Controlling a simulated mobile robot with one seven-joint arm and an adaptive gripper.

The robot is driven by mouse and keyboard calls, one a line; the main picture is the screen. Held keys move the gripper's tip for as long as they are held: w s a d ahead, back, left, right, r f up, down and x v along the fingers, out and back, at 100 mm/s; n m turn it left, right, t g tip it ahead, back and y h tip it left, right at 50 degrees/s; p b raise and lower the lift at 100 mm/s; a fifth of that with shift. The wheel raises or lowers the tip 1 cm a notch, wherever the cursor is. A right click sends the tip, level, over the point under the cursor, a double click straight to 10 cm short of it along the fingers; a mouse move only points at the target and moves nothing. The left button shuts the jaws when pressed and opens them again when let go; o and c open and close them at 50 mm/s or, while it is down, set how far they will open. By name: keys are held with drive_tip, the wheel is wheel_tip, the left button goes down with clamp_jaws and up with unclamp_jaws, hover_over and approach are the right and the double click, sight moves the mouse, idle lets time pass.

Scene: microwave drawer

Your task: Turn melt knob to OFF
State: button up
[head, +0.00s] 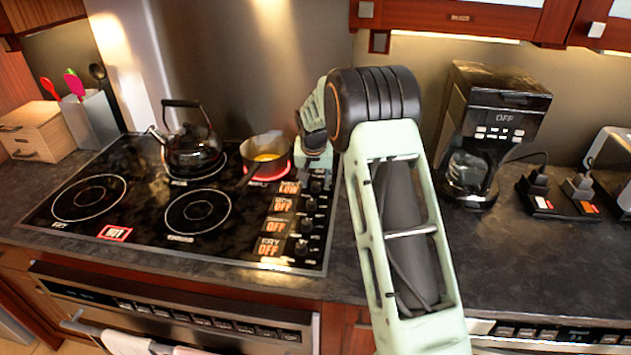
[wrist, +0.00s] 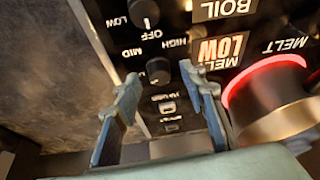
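The melt knob (wrist: 158,70) is a small round black knob beside the lit orange LOW MELT display (wrist: 222,50) in the wrist view. My gripper (wrist: 161,77) is open, with one finger on each side of the knob in this view. I cannot tell whether either finger touches it. In the head view, the melt knob (head: 316,186) is the rearmost in the column on the stove's right edge. My gripper (head: 316,158) is just behind it, low over the stove; its fingertips are not clear there. The melt display (head: 289,187) reads LOW.
A pot (head: 266,158) with yellow contents stands on the glowing red melt burner, close beside my gripper. A black kettle (head: 193,150) stands on another burner. More knobs (head: 306,225) run toward the front. A coffee maker (head: 490,135) stands to the right.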

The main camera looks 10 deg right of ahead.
drive_tip(key=shift+w+f, duration=0.15)
drive_tip(key=shift+f, duration=0.3)
clamp_jaws()
